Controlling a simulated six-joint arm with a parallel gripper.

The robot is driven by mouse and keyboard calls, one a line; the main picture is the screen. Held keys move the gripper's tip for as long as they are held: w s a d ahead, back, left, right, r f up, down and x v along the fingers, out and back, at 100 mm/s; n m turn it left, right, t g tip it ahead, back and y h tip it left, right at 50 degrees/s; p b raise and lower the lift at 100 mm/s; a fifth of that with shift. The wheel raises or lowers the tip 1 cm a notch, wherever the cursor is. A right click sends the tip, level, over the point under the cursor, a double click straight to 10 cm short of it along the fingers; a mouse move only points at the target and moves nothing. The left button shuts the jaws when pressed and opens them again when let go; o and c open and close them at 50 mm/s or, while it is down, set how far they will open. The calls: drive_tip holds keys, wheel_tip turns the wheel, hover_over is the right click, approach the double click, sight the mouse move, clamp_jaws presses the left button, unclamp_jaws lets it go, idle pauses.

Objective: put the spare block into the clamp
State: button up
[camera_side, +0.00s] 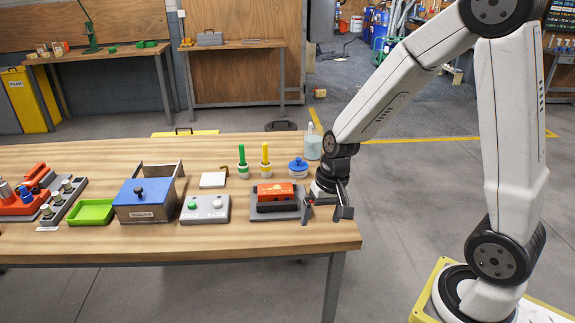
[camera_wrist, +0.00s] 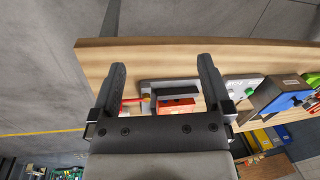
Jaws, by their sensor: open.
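An orange-red block (camera_side: 275,190) sits with a black block (camera_side: 274,206) on a grey base (camera_side: 263,215) near the table's right end. I take this fixture to be the clamp, but cannot tell which part is the spare block. In the wrist view the orange block (camera_wrist: 178,105), black bar (camera_wrist: 175,91) and grey base (camera_wrist: 165,83) lie beyond and between my fingers. A thin red bar (camera_wrist: 132,101) shows at their left. My gripper (camera_side: 327,212) is open, pointing down just right of the fixture. It also shows open in the wrist view (camera_wrist: 162,65), with nothing between its fingers.
Behind are a white block (camera_side: 213,180), green (camera_side: 242,163) and yellow (camera_side: 265,162) tools, a blue-lidded jar (camera_side: 298,168) and a clear bottle (camera_side: 312,143).

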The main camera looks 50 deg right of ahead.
drive_tip(key=s+a+n, duration=0.1)
drive_tip(key=n, duration=0.1)
drive_tip(key=s+a+r+n+t+h, duration=0.1)
drive_tip(key=s+n, duration=0.2)
drive_tip(key=n, duration=0.1)
drive_tip(key=shift+s+a+r+n+t+h, duration=0.3)
drive_tip(key=shift+a, duration=0.1)
